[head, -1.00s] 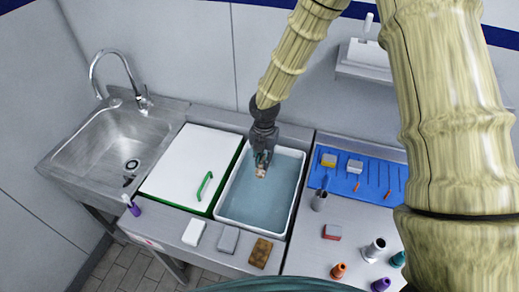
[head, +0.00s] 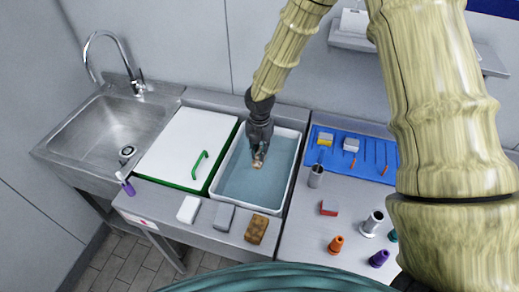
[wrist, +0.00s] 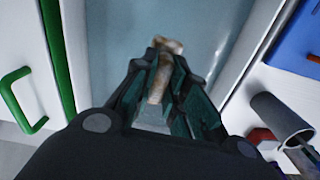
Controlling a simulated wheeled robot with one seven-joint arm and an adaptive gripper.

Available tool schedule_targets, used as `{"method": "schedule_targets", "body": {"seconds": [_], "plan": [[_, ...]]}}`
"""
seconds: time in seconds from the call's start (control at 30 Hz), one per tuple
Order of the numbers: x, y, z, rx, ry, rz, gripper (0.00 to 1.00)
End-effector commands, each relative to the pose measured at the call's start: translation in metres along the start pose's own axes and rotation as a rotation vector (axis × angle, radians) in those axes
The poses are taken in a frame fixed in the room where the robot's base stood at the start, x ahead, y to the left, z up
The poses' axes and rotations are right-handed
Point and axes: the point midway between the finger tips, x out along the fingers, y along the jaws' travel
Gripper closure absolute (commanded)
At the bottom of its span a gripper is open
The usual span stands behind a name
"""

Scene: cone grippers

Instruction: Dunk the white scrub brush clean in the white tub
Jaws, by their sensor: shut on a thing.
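The white tub (head: 245,206) stands in the counter, filled with bluish water (head: 240,182). It also shows in the wrist view, with its water (wrist: 198,28) beyond the fingers. My gripper (head: 259,158) is over the back middle part of the tub, pointing down. It is shut on the scrub brush (wrist: 160,75), a small whitish piece with brown patches between the fingertips. Most of the brush is hidden by the fingers. I cannot tell whether its lower end touches the water.
Left of the tub are a white board (head: 185,145) with a green handle and a sink (head: 105,135). Right are a blue mat (head: 350,150) with small tools, a metal cup (head: 316,176) and a red block (head: 329,208). White, grey and brown blocks (head: 256,229) lie in front.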

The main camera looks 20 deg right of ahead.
Motion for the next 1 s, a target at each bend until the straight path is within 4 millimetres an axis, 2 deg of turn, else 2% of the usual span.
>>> {"method": "schedule_targets", "body": {"seconds": [0.1, 1.0], "plan": [[0.014, 0.0, 0.001, 0.0, 0.001, -0.001, 1.0], [0.076, 0.0, 0.0, 0.001, 0.001, -0.001, 1.0]]}}
